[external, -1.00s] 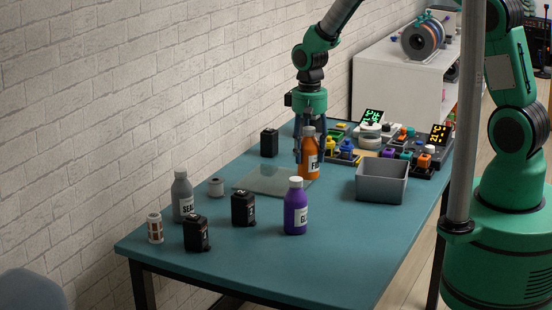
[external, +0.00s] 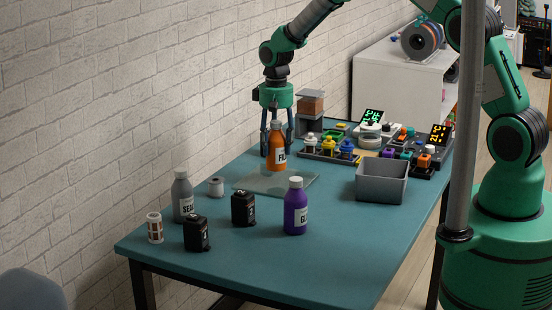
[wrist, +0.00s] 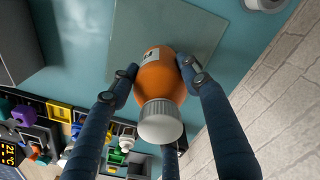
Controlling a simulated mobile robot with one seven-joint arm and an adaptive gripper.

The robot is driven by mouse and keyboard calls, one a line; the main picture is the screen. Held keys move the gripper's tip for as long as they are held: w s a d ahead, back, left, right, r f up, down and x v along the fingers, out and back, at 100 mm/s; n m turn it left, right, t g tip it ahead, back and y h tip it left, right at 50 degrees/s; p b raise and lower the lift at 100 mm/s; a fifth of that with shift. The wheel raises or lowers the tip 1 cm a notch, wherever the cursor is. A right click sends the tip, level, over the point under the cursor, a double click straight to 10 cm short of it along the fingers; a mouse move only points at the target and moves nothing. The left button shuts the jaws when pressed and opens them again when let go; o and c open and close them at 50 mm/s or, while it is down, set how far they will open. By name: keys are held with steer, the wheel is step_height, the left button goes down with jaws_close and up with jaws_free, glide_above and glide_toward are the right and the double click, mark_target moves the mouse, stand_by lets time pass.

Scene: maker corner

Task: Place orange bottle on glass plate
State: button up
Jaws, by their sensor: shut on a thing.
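The orange bottle (external: 277,152) has a grey-white cap and a pale label and stands upright in the external view. It also shows in the wrist view (wrist: 160,78), cap toward the camera. My gripper (external: 277,148) is shut on the bottle, with fingers on both sides of it. The glass plate (external: 300,187) is a thin, see-through square on the table. The bottle is over the plate's far left part; I cannot tell whether its base touches the glass. The plate shows beyond the bottle in the wrist view (wrist: 196,28).
A purple bottle (external: 296,210), a grey bottle (external: 183,198) and black cartridges (external: 243,208) stand in front of the plate. A small grey-white spool (external: 216,187) is to its left. A grey bin (external: 382,182) stands at right. Organizer trays (external: 330,150) lie behind.

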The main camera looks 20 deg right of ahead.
mark_target(277, 122)
steer(key=shift+f+b, duration=0.5)
steer(key=shift+f, duration=1.2)
steer(key=shift+f, duration=0.15)
steer(key=o, duration=1.4)
step_height(277, 122, up, 12)
steer(key=p, duration=0.2)
steer(key=shift+p, duration=0.3)
steer(key=shift+r, duration=0.2)
